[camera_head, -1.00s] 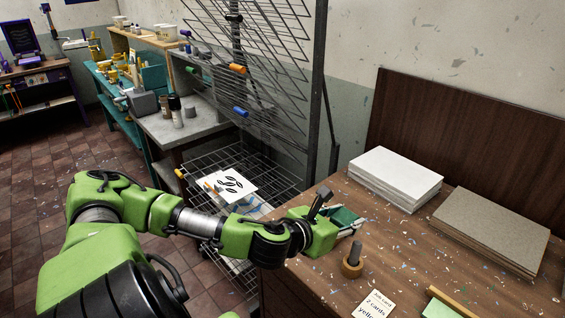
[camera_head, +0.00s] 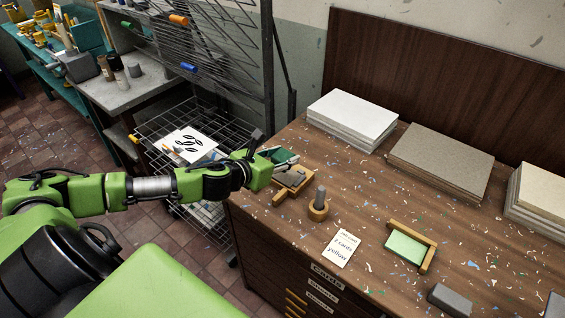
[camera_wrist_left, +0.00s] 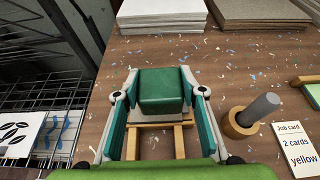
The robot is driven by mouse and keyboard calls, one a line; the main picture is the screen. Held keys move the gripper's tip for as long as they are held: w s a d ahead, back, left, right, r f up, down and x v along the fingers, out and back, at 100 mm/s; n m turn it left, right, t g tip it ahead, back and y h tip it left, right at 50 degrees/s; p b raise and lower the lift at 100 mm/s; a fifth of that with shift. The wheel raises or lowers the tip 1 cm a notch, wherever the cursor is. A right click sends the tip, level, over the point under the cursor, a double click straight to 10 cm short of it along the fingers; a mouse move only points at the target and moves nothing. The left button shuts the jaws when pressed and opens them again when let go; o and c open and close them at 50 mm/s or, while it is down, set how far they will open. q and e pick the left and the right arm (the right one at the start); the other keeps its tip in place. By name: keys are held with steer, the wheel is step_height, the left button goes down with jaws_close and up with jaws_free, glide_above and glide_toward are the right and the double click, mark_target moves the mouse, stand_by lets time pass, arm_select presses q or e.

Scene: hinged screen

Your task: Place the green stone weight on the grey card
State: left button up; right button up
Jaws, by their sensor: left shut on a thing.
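The green stone weight (camera_wrist_left: 162,88) is a dark green block between the two fingers of my left gripper (camera_wrist_left: 160,100). The gripper is shut on it. In the head view the weight (camera_head: 283,155) is partly hidden by the gripper (camera_head: 284,160). The grey card (camera_head: 294,177) lies just below the gripper on the table, beside wooden strips (camera_head: 283,199). In the left wrist view, part of the card shows just below the weight, between light wooden bars (camera_wrist_left: 154,140). I cannot tell whether the weight touches it. My right gripper is not in view.
A wooden holder with a grey peg (camera_head: 318,205) stands close to the right. White (camera_head: 352,115) and grey (camera_head: 440,160) stacks are behind. A wire rack (camera_head: 190,130) stands left.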

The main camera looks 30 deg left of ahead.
mark_target(283, 157)
arm_select(q)
steer(key=shift+w+a+f, duration=0.25)
steer(key=shift+w+f, duration=0.2)
steer(key=shift+f, duration=0.1)
steer(key=shift+w+a+f, duration=0.25)
steer(key=shift+w+f, duration=0.2)
steer(key=shift+f, duration=0.05)
steer(key=shift+w+a+f, duration=0.25)
steer(key=shift+f, duration=0.2)
step_height(283, 157, down, 2)
steer(key=shift+s+d+f+p, duration=0.1)
steer(key=shift+p, duration=0.3)
steer(key=shift+f, duration=0.35)
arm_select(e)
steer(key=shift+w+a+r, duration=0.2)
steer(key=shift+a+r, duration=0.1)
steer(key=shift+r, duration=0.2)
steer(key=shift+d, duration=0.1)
arm_select(q)
steer(key=o, duration=1.4)
steer(key=shift+f, duration=0.15)
steer(key=shift+c, duration=0.2)
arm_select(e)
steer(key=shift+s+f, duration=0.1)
